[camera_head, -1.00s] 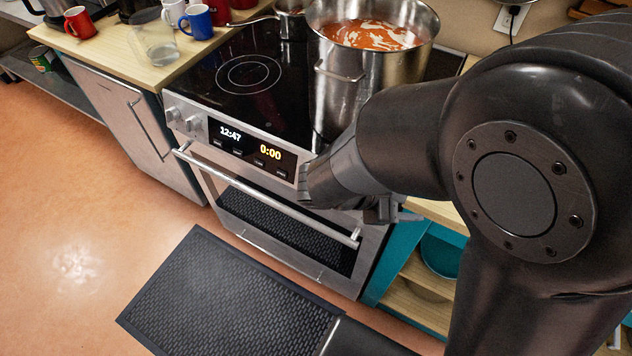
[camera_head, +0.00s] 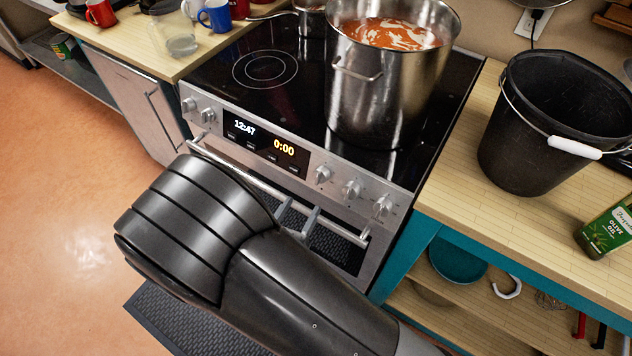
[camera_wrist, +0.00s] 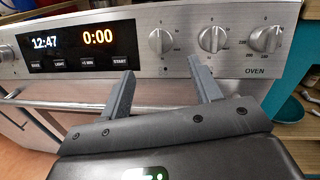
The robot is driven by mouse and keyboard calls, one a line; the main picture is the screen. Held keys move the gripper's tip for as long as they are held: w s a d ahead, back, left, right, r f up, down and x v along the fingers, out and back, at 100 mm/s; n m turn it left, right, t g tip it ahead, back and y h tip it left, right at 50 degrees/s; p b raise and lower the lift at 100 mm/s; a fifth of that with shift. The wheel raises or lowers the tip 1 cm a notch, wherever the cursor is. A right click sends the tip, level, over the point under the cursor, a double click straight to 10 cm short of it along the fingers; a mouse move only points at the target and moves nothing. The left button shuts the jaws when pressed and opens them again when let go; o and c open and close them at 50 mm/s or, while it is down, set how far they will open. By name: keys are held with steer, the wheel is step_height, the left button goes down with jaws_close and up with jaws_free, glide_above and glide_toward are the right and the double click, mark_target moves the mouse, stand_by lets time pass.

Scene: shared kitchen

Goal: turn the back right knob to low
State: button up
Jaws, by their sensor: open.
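The stove (camera_head: 265,110) has a steel front panel with a lit display (camera_head: 258,138). Left of the display are two knobs, one (camera_head: 188,105) near the corner and one (camera_head: 208,115) beside it. Right of it are three more: the left one (camera_wrist: 160,42), the middle one (camera_wrist: 212,39) and the right one (camera_wrist: 265,39), which has "OVEN" printed below it. I cannot read which knob is the back right one. My gripper (camera_wrist: 162,70) is open and empty, its fingers pointing at the panel just below the left and middle knobs, apart from them.
A large steel pot of red soup (camera_head: 388,80) stands on the cooktop's right side. The oven door handle (camera_head: 350,234) runs below the panel. A black bucket (camera_head: 520,150) and an olive oil container (camera_head: 608,232) stand on the right counter. Cups and a clear pitcher stand on the left counter.

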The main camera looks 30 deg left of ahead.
mark_target(317, 181)
steer(key=w, duration=0.6)
steer(key=w+a, duration=0.1)
steer(key=w, duration=0.2)
steer(key=shift+s, duration=0.1)
steer(key=shift+c, duration=0.4)
steer(key=c, duration=0.9)
